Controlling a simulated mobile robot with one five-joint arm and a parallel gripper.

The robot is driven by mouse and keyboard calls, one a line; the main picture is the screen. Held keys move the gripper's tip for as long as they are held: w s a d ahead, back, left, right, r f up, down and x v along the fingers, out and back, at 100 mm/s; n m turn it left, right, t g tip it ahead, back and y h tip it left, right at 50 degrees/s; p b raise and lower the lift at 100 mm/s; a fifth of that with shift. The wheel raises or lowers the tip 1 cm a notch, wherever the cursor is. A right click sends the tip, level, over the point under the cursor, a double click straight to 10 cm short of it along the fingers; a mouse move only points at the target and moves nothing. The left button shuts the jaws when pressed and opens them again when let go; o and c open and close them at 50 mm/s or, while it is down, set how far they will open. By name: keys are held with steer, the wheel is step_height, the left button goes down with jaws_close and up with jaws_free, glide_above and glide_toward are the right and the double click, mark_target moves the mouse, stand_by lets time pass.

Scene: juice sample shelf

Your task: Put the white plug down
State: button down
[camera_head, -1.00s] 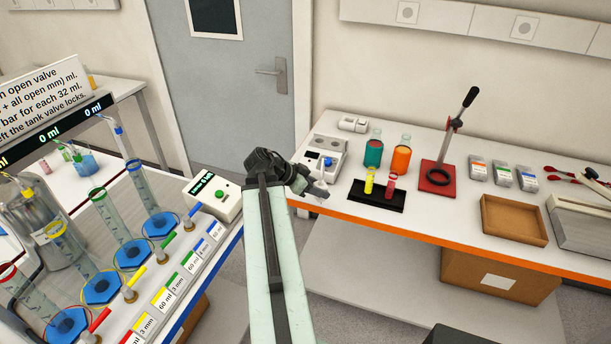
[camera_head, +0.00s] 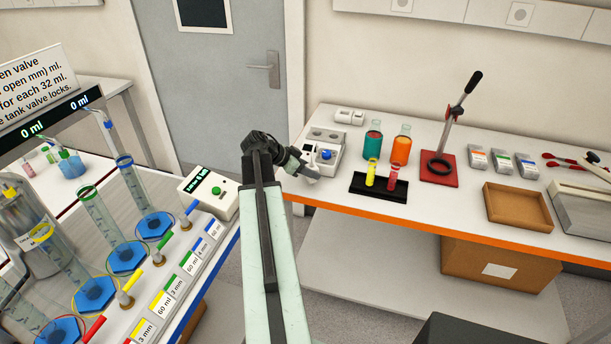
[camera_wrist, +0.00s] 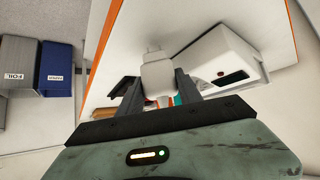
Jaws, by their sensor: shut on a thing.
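The white plug (camera_wrist: 156,76) is between the two dark fingers of my gripper (camera_wrist: 158,88) in the wrist view. My gripper is shut on it and holds it near the orange front edge of the right-hand table (camera_head: 440,236). In the head view my gripper (camera_head: 308,172) is at the table's left end, in front of a white device with a blue knob (camera_head: 322,155). The plug is too small there to make out clearly. Whether it touches the table cannot be told.
A black rack (camera_head: 378,188) with a yellow and a red tube stands right of my gripper. Behind it are a teal bottle (camera_head: 373,145) and an orange bottle (camera_head: 401,149). A red-based press (camera_head: 440,168) and a brown tray (camera_head: 518,206) stand farther right. The left bench holds several cylinders.

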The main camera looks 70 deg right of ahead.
steer(key=shift+w+a+f, duration=0.15)
steer(key=shift+w+f, duration=0.1)
steer(key=shift+w, duration=0.15)
steer(key=shift+f, duration=0.15)
steer(key=c, duration=0.8)
jaws_free()
steer(key=shift+r+p, duration=0.4)
steer(key=shift+p, duration=0.1)
steer(key=p+v, duration=0.7)
steer(key=v, duration=0.4)
steer(key=shift+w+a+r, duration=0.1)
steer(key=shift+w+a, duration=0.15)
steer(key=shift+a, duration=0.05)
